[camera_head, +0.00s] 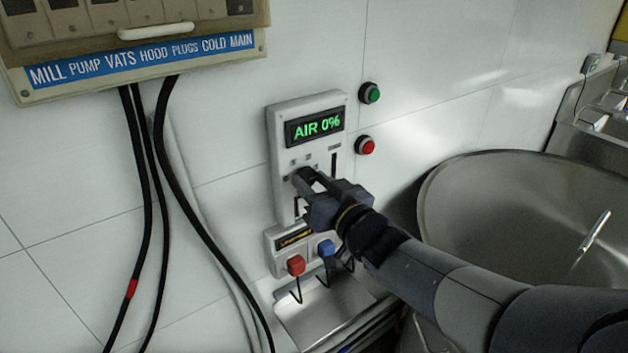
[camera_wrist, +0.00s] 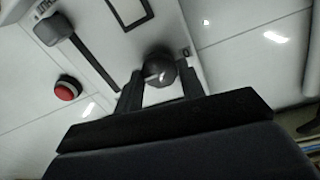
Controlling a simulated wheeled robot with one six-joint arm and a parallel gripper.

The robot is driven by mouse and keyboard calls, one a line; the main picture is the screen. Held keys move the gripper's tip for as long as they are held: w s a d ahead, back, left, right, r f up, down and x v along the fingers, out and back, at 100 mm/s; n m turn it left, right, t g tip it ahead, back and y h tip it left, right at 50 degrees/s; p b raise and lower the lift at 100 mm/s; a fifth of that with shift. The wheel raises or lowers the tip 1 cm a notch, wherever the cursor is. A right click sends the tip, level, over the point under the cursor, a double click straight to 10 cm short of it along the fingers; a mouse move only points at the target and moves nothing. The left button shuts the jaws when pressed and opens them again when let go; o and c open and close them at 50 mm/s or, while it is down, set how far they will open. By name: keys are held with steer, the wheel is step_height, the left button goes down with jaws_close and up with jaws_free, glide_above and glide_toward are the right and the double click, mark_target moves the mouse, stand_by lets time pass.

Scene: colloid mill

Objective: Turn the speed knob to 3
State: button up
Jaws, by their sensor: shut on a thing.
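My gripper (camera_head: 304,178) reaches the panel's lower part from the right and covers the knob there. In the wrist view, a dark round knob (camera_wrist: 159,68) sits between the two fingers of my gripper (camera_wrist: 158,80), which are shut on it. Small marks surround the knob in the head view, but no numbers are readable. The knob's pointer direction cannot be told.
A green button (camera_head: 369,93) and a red button (camera_head: 365,146) are right of the panel. A red plug (camera_head: 295,264) and a blue plug (camera_head: 326,248) sit below. A large steel vat (camera_head: 520,205) stands right; black cables (camera_head: 139,170) hang left.

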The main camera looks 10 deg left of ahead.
steer(key=shift+f, duration=0.1)
stand_by(0.3)
steer(key=o, duration=1)
steer(key=shift+s+d, duration=0.1)
steer(key=v, duration=1)
steer(key=shift+s+d, duration=0.15)
steer(key=shift+d, duration=0.05)
steer(key=x, duration=1)
steer(key=shift+w+a, duration=0.25)
steer(key=shift+a, duration=0.05)
